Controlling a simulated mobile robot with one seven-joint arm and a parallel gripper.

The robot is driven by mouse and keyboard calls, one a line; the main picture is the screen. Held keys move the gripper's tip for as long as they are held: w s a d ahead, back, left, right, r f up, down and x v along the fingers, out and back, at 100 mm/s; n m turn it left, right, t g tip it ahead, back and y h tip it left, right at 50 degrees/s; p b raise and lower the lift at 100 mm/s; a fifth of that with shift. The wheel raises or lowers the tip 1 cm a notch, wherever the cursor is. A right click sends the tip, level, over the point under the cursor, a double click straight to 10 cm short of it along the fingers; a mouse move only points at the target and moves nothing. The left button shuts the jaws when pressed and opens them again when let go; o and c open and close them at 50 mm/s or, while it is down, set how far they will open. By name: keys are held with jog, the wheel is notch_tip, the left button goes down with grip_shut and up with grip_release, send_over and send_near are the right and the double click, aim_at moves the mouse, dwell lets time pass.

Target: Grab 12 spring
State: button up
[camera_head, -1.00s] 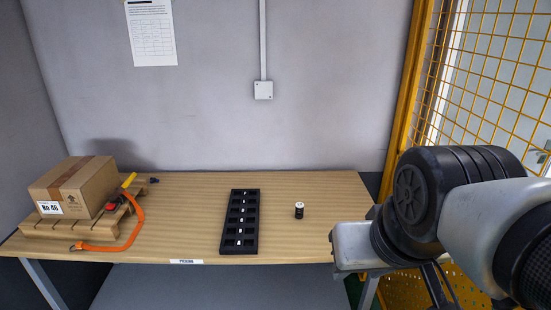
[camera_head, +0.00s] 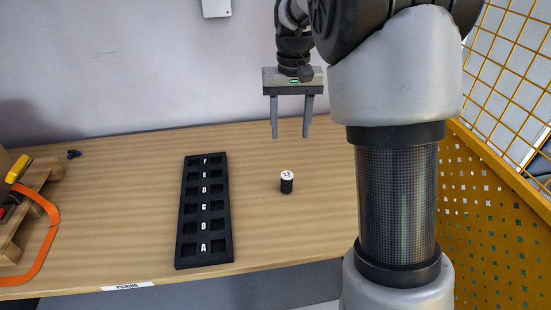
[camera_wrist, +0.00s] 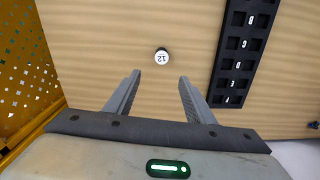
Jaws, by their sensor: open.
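The spring (camera_head: 287,182) is a small dark upright cylinder with a white top marked 12. It stands on the table to the right of the black tray. It also shows in the wrist view (camera_wrist: 161,57), ahead of the fingertips and roughly between their lines. My gripper (camera_head: 290,137) is open and empty, with its two fingers pointing down above the table, behind and above the spring in the head view. In the wrist view my gripper (camera_wrist: 159,75) has both fingers apart, and nothing is between them.
A black tray (camera_head: 205,262) with lettered compartments lies left of the spring. A wooden pallet (camera_head: 38,178) with an orange strap (camera_head: 45,245) is at the far left. Small dark blue pieces (camera_head: 74,154) lie near the wall. A yellow mesh fence (camera_head: 500,190) stands right.

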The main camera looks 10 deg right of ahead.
aim_at(287, 175)
notch_tip(287, 175, down, 12)
jog(key=shift+f+b, duration=0.2)
jog(key=shift+b, duration=0.6)
jog(key=shift+s+a+f+b, duration=0.15)
jog(key=shift+f+b, duration=0.1)
jog(key=shift+f, duration=1.1)
jog(key=shift+s+a+f+b, duration=0.1)
jog(key=shift+f+b, duration=0.1)
jog(key=shift+f, duration=1.1)
jog(key=c, duration=1.2)
